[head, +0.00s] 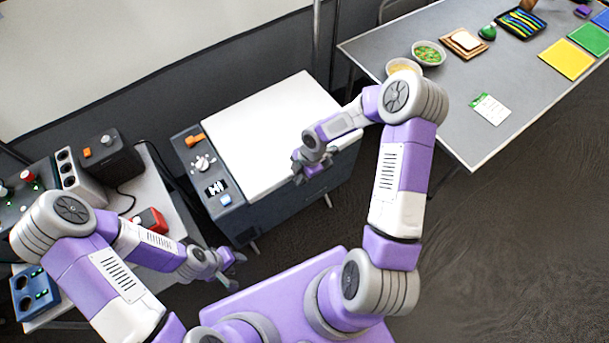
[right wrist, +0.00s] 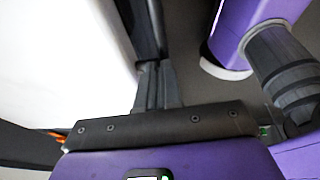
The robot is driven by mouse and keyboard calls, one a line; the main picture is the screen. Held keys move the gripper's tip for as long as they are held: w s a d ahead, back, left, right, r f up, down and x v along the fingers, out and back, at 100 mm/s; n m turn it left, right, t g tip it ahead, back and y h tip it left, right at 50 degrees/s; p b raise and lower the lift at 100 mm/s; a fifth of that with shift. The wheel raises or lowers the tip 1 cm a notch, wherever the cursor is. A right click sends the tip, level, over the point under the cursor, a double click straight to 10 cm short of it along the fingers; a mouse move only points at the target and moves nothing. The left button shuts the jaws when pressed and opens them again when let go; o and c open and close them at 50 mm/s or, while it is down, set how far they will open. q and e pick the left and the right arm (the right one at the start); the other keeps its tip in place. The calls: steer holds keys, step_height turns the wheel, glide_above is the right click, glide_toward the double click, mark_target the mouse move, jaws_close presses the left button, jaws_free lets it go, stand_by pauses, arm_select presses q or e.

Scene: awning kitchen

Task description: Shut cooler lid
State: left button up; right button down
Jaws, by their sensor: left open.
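The cooler (head: 275,209) is a dark grey box in the middle of the head view. Its large white lid (head: 265,125) lies over the top and looks flat; I cannot tell whether a small gap is left under it. My right gripper (head: 309,170) is over the front right part of the lid, and whether it touches is unclear. In the right wrist view the white lid (right wrist: 60,70) fills the left side, beside the dark fingers (right wrist: 155,75). My left gripper (head: 228,265) is open and empty, low and in front of the cooler's left side.
A control strip with an orange part (head: 194,140) and knobs runs along the cooler's left. A grey table (head: 455,95) with bowls and food stands at the right. A cluttered side table (head: 170,200) with devices is at the left. Floor (head: 500,240) is clear at the lower right.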

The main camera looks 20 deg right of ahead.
steer(key=shift+s+a+f, duration=0.15)
steer(key=shift+s+f, duration=0.25)
steer(key=shift+f, duration=0.05)
steer(key=shift+s+f, duration=0.1)
steer(key=r+p, duration=0.2)
steer(key=r, duration=0.1)
steer(key=r+p, duration=0.1)
steer(key=r, duration=0.1)
steer(key=shift+w+p, duration=0.3)
steer(key=shift+p, duration=0.1)
steer(key=p+v, duration=0.2)
steer(key=v, duration=0.8)
steer(key=shift+p, duration=0.3)
